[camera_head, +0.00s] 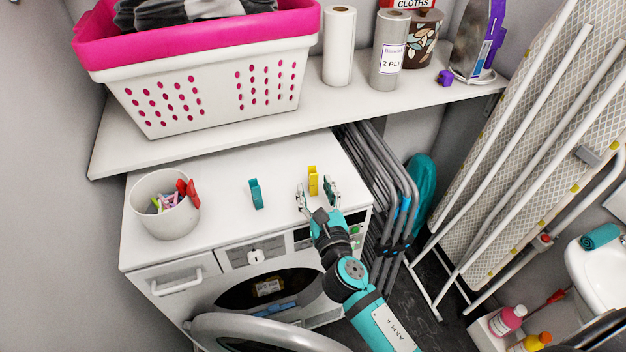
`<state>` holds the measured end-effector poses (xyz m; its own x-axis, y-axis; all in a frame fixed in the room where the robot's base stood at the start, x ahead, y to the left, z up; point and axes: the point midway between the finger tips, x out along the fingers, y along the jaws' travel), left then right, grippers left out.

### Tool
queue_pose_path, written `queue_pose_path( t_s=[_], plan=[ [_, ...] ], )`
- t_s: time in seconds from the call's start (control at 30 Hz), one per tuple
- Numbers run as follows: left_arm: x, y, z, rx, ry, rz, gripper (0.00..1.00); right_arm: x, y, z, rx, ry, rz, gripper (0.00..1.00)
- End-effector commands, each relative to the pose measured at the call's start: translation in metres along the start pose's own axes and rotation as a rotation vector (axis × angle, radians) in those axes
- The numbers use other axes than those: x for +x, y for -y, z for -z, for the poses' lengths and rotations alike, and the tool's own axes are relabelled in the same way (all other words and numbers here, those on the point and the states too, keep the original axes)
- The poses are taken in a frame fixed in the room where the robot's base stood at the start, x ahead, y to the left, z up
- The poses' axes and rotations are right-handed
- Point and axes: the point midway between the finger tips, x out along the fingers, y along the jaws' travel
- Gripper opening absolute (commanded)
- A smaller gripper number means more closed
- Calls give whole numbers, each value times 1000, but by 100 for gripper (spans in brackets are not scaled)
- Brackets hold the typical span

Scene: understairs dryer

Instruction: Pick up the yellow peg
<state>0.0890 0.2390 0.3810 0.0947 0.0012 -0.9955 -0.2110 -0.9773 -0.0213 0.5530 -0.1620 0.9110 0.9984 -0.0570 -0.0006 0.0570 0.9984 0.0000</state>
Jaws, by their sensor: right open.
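The yellow peg (313,181) stands on the white top of the dryer (225,205), towards its right side. My right gripper (317,194) is open, with its fingers pointing away from the dryer's front. In this view the yellow peg shows between and just beyond the two fingertips. I cannot tell whether either finger touches it. My left gripper is not in view.
A teal peg (256,194) stands left of the yellow one. A white pot (164,220) with several pegs is further left. A shelf (215,128) with a pink-rimmed basket (200,75) overhangs behind. Folded metal frames (385,190) stand right.

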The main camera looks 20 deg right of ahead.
Motion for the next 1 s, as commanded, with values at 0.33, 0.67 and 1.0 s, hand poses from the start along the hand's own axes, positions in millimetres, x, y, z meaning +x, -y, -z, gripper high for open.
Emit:
queue_pose_path(
  t_s=[0.33, 0.67, 1.0],
  plan=[
    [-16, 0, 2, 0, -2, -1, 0, 44, 7, -16, 1, 1, 0, 46],
    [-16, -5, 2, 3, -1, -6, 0, 51, 7, -14, 0, 0, 0, 46],
    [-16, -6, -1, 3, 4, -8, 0, 51, 7, -14, 0, 0, 0, 4]
  ],
)
